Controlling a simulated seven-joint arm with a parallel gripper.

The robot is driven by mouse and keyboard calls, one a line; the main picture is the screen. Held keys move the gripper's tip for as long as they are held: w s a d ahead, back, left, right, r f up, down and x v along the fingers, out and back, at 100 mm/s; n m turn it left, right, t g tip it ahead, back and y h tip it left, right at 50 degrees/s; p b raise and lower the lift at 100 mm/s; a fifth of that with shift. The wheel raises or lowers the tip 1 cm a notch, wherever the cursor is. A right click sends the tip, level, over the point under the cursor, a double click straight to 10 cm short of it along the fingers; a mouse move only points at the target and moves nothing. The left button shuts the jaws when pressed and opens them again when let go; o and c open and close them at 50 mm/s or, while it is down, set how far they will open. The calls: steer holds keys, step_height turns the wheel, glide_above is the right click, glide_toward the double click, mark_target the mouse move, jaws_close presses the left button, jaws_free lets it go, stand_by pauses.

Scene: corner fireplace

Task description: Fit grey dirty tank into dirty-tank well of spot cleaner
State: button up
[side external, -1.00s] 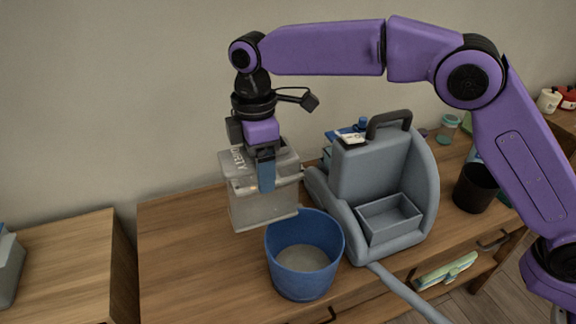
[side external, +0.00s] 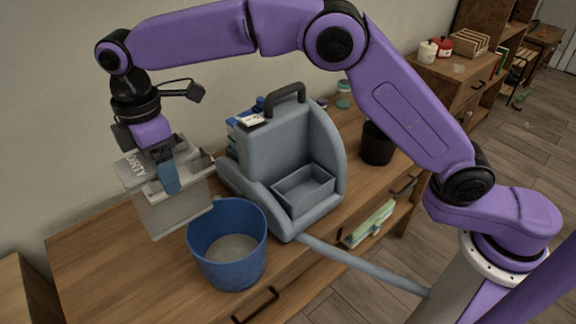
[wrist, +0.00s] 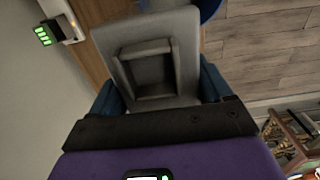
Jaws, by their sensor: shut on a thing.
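The grey, see-through dirty tank (side external: 180,211), marked DIRTY, hangs upright or nearly so above the table at the left. My gripper (side external: 169,180) is shut on its top part; a blue finger shows against it. In the wrist view, a grey piece with a square recess (wrist: 150,72), seemingly the tank's top, sits between the blue fingers (wrist: 160,95). The grey spot cleaner (side external: 272,150) stands on the table to the right of the tank. An open rectangular well (side external: 304,190) in its front looks empty. The tank is apart from the well.
A blue bucket (side external: 228,262) with greyish contents stands in front of the cleaner, close to the tank's lower right. A grey hose (side external: 360,267) runs from the cleaner over the table's front edge. A black cup (side external: 377,145) stands right of the cleaner. The table's left end is clear.

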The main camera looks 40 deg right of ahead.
steer(key=s+d+r, duration=0.1)
steer(key=d+r, duration=0.4)
steer(key=d, duration=0.5)
steer(key=s+d+r, duration=0.1)
steer(key=d+r, duration=0.3)
steer(key=d, duration=0.6)
steer(key=s+d+r, duration=0.2)
steer(key=d+r, duration=0.3)
steer(key=d, duration=0.6)
step_height(320, 180, down, 28)
steer(key=shift+w+a, duration=0.15)
steer(key=shift+w, duration=0.1)
steer(key=shift+f, duration=0.15)
steer(key=o, duration=1.8)
step_height(320, 180, up, 12)
